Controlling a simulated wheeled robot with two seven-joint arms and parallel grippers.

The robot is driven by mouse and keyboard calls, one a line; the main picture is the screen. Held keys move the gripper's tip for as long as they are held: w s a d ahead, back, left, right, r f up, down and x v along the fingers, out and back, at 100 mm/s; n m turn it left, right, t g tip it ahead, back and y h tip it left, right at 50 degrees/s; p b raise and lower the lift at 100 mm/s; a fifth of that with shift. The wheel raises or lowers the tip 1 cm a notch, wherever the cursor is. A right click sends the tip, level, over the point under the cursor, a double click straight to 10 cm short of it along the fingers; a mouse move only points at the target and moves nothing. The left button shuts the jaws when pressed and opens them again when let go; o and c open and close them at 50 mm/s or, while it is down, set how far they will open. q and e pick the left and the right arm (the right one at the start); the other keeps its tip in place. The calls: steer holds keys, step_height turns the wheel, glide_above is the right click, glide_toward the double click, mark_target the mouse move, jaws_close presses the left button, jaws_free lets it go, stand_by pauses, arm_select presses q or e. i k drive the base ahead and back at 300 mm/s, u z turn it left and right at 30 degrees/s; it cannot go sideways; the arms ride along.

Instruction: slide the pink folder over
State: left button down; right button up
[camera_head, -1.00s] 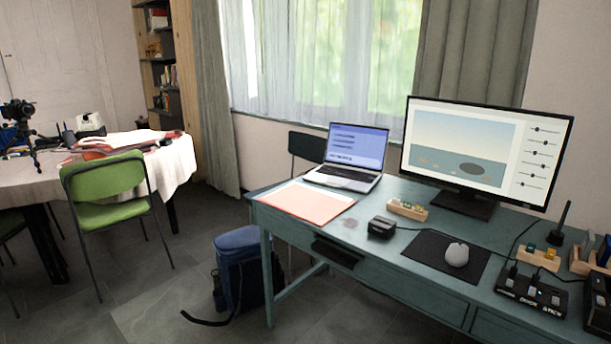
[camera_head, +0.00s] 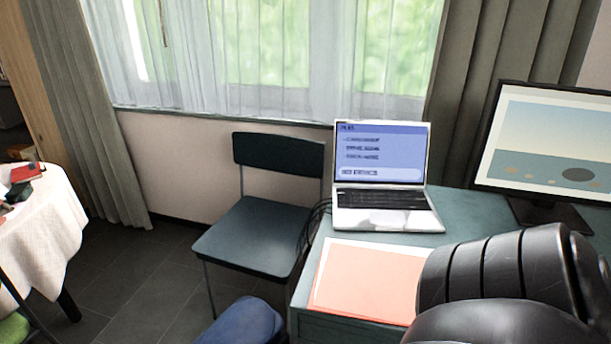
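The pink folder (camera_head: 365,283) lies flat on the left end of the teal desk (camera_head: 473,214), near its front left corner, with a white sheet edge showing around it. A dark, ribbed link of my own arm covers the folder's right side from the lower right. No gripper fingers show in the head view, so neither gripper can be placed relative to the folder.
An open laptop (camera_head: 384,209) stands just behind the folder, with a monitor (camera_head: 553,152) to its right. A dark chair (camera_head: 255,230) stands left of the desk. A blue backpack (camera_head: 243,325) is on the floor below. A cloth-covered table (camera_head: 50,235) is at far left.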

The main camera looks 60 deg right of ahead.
mark_target(373, 281)
steer(key=i, duration=0.75)
steer(key=z, duration=3.4)
